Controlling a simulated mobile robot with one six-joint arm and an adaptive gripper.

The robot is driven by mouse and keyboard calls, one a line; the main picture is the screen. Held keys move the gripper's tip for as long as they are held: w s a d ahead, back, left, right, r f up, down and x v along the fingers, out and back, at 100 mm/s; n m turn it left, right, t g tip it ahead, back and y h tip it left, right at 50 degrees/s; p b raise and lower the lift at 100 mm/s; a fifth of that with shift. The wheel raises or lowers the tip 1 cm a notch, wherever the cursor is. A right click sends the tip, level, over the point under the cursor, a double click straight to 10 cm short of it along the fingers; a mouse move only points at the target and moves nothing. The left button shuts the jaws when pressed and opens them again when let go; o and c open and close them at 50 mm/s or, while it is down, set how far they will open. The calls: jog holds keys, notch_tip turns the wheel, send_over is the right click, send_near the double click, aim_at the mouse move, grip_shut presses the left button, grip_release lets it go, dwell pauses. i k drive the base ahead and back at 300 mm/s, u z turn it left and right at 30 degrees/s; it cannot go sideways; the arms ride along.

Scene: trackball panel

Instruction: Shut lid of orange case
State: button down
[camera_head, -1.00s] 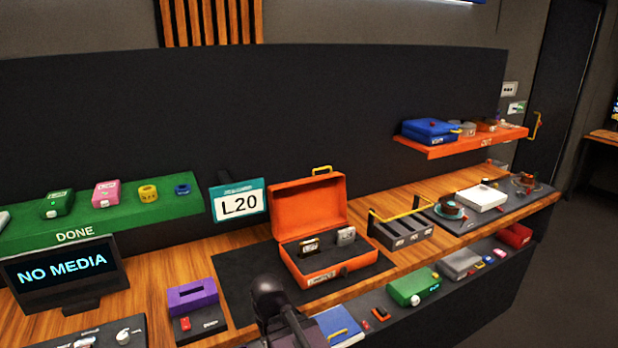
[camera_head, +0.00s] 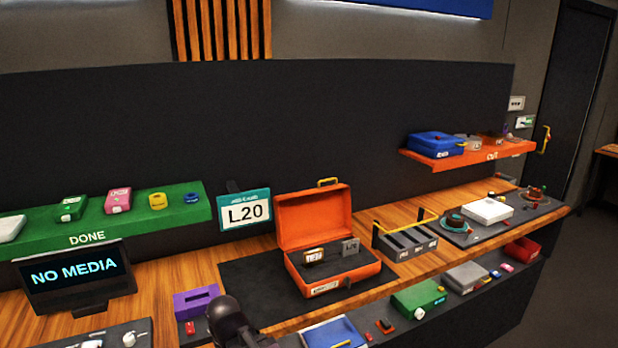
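The orange case (camera_head: 315,222) stands on a dark mat (camera_head: 243,283) on the wooden counter. Inside the case are two small items, a brown and white one (camera_head: 314,255) and a grey one (camera_head: 350,247). A dark rounded part of my arm shows at the bottom, in front of and to the left of the case and apart from it. My gripper's fingers are not visible.
The L20 sign (camera_head: 245,212) stands behind and left of the case. A grey slotted tray with a yellow handle (camera_head: 408,243) sits to its right. A monitor (camera_head: 75,277) and purple box (camera_head: 196,301) are left. A lower shelf with a green box (camera_head: 418,297) runs along the front.

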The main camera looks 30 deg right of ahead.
aim_at(304, 218)
jog(key=u, duration=0.75)
jog(key=k, duration=0.95)
jog(key=z, duration=1.05)
jog(key=i, duration=0.9)
